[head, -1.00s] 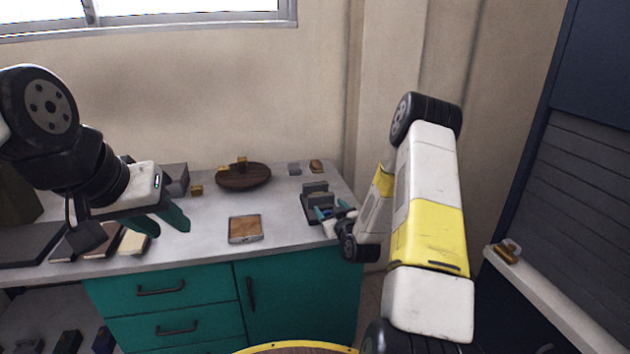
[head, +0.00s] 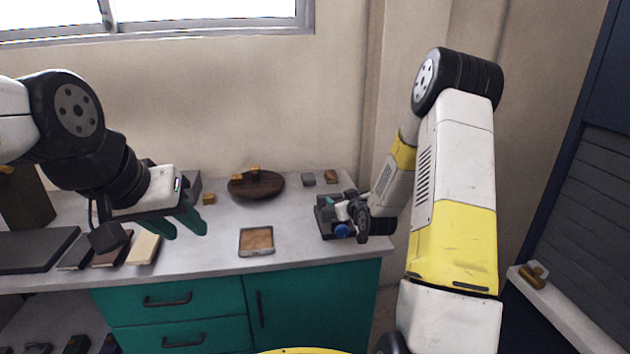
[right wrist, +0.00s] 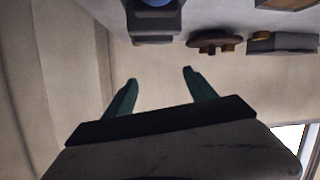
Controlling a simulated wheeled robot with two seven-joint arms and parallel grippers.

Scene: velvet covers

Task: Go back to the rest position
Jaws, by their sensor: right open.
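My left gripper (head: 184,222) hangs over the left part of the grey worktop, its teal fingers apart with nothing seen between them. My right gripper (head: 336,203) is over the right end of the worktop, close to a dark stand (head: 324,222) with a blue round thing (head: 342,231) at its front. In the right wrist view, the teal fingers of my right gripper (right wrist: 158,90) are spread and empty. The dark stand (right wrist: 153,28) and the blue thing (right wrist: 156,3) lie beyond the fingertips, apart from them.
The worktop (head: 215,260) also holds a brown round board (head: 256,187) with small yellowish blocks, a wood-topped square tray (head: 257,241), and several flat books (head: 143,248) at the left. A wall stands behind. A ledge with a brass-coloured object (head: 533,275) is at the right.

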